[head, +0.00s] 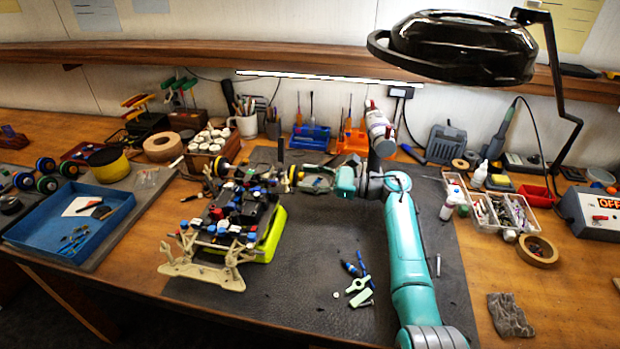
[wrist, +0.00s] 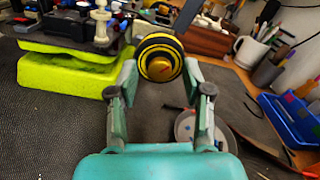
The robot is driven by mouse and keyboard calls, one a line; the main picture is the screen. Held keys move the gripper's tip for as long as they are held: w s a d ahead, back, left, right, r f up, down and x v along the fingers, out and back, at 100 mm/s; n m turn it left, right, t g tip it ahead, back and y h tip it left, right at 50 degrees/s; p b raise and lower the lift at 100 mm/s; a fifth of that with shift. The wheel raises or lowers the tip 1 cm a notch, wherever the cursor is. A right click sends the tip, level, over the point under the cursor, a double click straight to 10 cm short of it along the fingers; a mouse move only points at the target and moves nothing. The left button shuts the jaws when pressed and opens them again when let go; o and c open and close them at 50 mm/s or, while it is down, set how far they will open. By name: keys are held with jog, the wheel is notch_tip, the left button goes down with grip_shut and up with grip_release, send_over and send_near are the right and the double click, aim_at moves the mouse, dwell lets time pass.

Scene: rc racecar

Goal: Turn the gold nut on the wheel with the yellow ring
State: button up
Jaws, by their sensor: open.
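The wheel with the yellow ring (wrist: 160,45) is dark and faces me in the upper middle of the wrist view. Its gold nut (wrist: 158,69) sits at the wheel's centre. My gripper (wrist: 160,70) is open, with one finger on either side of the nut in the picture. The fingertips appear close to the wheel's lower edges; I cannot tell whether they touch. Nothing is held.
The car rests on a bright green stand (wrist: 70,72), left of my gripper in the wrist view. A mug (wrist: 252,50) and a blue tool holder (wrist: 290,118) stand to the right. Loose tools and a light green part (head: 360,292) lie on the dark mat (head: 300,270).

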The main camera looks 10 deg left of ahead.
grip_shut()
jog(key=shift+m, duration=0.3)
jog(key=m, duration=0.4)
jog(key=shift+m, duration=2.5)
